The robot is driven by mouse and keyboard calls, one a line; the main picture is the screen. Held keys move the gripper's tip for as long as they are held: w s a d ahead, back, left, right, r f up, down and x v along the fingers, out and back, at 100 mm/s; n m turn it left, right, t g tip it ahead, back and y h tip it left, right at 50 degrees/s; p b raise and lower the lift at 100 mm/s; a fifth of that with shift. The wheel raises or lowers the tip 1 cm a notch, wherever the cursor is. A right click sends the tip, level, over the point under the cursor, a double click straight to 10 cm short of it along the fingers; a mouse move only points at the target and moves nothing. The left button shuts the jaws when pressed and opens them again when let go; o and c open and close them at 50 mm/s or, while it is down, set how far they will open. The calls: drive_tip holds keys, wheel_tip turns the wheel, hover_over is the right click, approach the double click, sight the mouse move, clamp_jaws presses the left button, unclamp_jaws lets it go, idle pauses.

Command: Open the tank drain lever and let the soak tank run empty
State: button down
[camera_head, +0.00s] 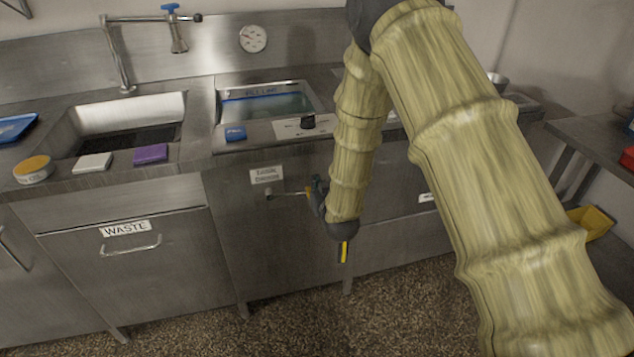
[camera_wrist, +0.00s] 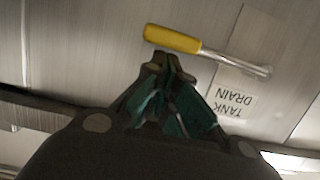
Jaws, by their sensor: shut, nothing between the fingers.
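The tank drain lever is a metal rod with a yellow handle (camera_wrist: 172,39), beside an upside-down TANK DRAIN label (camera_wrist: 232,103) in the wrist view. In the head view its rod (camera_head: 285,194) sits below the label on the cabinet front and lies roughly level, with the handle towards my gripper. My gripper (camera_wrist: 165,60) is shut and empty, its fingertips close beside the handle; I cannot tell whether they touch. In the head view my gripper (camera_head: 316,190) is partly hidden by my arm. The soak tank (camera_head: 262,90) holds water near its FILL LINE mark.
An empty-looking sink (camera_head: 125,105) with a faucet (camera_head: 122,50) is at left, above a WASTE drawer (camera_head: 130,245). A blue block (camera_head: 235,132), a purple block (camera_head: 151,154) and a white block (camera_head: 92,162) lie along the counter. The floor in front is clear.

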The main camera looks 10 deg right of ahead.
drive_tip(key=shift+f, duration=0.1)
idle(0.3)
drive_tip(key=shift+d+f+m+b, duration=0.15)
drive_tip(key=shift+f+m+b, duration=0.15)
drive_tip(key=shift+f, duration=0.1)
drive_tip(key=a+f+m+y+b, duration=0.3)
drive_tip(key=f+m+b, duration=0.5)
drive_tip(key=f, duration=0.4)
drive_tip(key=shift+s+f+m+t+b, duration=0.15)
drive_tip(key=shift+f+m+t+b, duration=0.2)
drive_tip(key=shift+b, duration=0.2)
drive_tip(key=shift+s+y, duration=0.1)
drive_tip(key=shift+y, duration=0.2)
